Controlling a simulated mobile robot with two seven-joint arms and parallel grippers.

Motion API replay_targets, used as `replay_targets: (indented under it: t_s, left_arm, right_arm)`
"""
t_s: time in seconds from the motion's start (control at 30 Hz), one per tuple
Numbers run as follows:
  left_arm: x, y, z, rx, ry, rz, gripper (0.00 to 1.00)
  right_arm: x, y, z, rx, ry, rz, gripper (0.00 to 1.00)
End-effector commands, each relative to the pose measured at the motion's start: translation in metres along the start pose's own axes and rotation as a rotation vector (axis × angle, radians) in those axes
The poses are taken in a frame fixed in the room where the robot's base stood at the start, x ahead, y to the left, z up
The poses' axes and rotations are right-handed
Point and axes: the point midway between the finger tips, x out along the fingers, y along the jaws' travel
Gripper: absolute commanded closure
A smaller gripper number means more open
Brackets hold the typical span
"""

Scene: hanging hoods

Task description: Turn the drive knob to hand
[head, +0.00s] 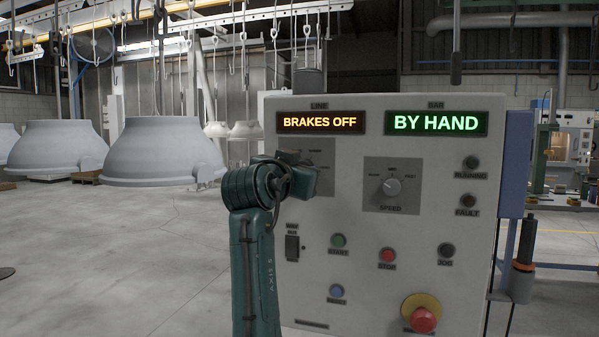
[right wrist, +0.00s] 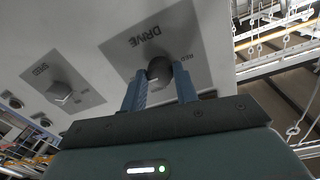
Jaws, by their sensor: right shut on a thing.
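The drive knob (right wrist: 159,70) is a dark round knob on a grey plate lettered DRIVE, upside down in the right wrist view. My right gripper (right wrist: 160,88) is shut on it, a blue finger on either side. A short pale mark shows on the knob; the position it points to is hard to read. In the head view my right gripper (head: 301,176) hides the knob and part of the drive plate (head: 321,160). The control panel (head: 350,228) carries two lit displays: BRAKES OFF (head: 320,122) in orange and BY HAND (head: 436,123) in green. My left gripper is out of view.
The speed knob (head: 393,187) sits right of the drive plate. Below are the start button (head: 338,241), stop button (head: 387,256) and a red emergency button (head: 423,319).

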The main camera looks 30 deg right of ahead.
Motion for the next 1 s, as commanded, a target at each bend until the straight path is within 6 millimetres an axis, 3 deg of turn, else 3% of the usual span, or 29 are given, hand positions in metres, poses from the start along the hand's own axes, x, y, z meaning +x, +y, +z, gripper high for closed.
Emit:
replay_targets:
  t_s: [0.33, 0.37, 0.6, 0.87, 1.0]
  left_arm:
    - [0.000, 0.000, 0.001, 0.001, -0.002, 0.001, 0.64]
    - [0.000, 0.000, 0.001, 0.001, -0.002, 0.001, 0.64]
    - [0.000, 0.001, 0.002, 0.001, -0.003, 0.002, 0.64]
    - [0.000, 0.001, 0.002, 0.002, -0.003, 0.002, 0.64]
    - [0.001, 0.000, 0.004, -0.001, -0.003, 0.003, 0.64]
  right_arm:
    - [0.000, 0.000, 0.003, 0.003, -0.008, 0.001, 0.93]
    - [0.000, 0.000, 0.003, 0.003, -0.008, 0.001, 0.70]
    - [0.000, 0.000, 0.001, 0.003, -0.004, 0.001, 0.50]
    - [-0.001, 0.000, 0.001, 0.003, -0.002, 0.000, 0.49]
    - [-0.011, -0.001, 0.002, 0.004, -0.003, -0.002, 0.49]
